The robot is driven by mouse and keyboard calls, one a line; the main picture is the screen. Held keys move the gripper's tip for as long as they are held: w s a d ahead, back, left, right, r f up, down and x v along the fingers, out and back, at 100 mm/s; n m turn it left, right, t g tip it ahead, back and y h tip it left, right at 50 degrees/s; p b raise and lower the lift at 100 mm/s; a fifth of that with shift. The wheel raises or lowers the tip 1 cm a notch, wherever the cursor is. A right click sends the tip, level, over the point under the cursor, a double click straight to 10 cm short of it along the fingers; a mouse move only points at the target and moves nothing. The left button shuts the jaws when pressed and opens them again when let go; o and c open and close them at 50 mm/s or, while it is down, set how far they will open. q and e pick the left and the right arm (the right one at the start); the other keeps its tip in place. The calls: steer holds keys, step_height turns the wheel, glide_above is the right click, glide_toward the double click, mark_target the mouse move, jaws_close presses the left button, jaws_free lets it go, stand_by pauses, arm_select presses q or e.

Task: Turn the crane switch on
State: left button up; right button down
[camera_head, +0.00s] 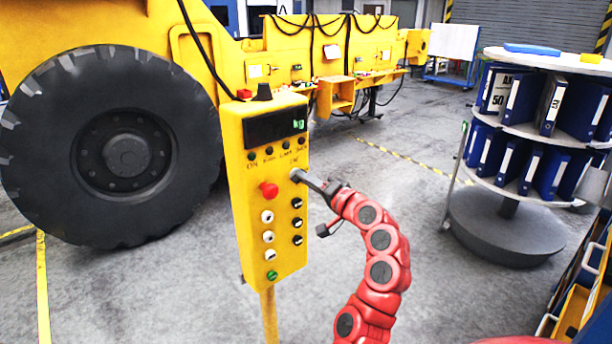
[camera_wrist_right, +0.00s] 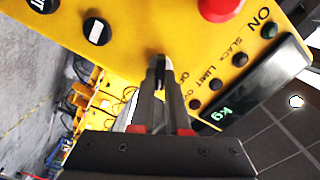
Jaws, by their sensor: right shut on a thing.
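The yellow control box (camera_head: 240,185) stands upright on a yellow post, with a dark display reading "kg" at its top. My right gripper (camera_head: 299,176) reaches it from the right, at the top of the right column of switches, under a small label. In the right wrist view my right gripper (camera_wrist_right: 157,75) is shut on a small light switch knob (camera_wrist_right: 157,59) on the yellow panel. The fingers hide much of the knob, and its setting cannot be told. My left gripper is not in view.
A red mushroom button (camera_head: 268,190), several black and white switches and a green button (camera_head: 272,275) lie close by on the panel. A yellow vehicle with a big black tyre (camera_head: 125,148) stands behind. A round binder shelf (camera_head: 507,222) stands at the right.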

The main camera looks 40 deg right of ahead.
steer(key=shift+m+p, duration=1.4)
steer(key=shift+m, duration=1.4)
steer(key=shift+f, duration=0.1)
steer(key=c, duration=0.9)
jaws_free()
steer(key=shift+d, duration=0.1)
steer(key=shift+s, duration=0.15)
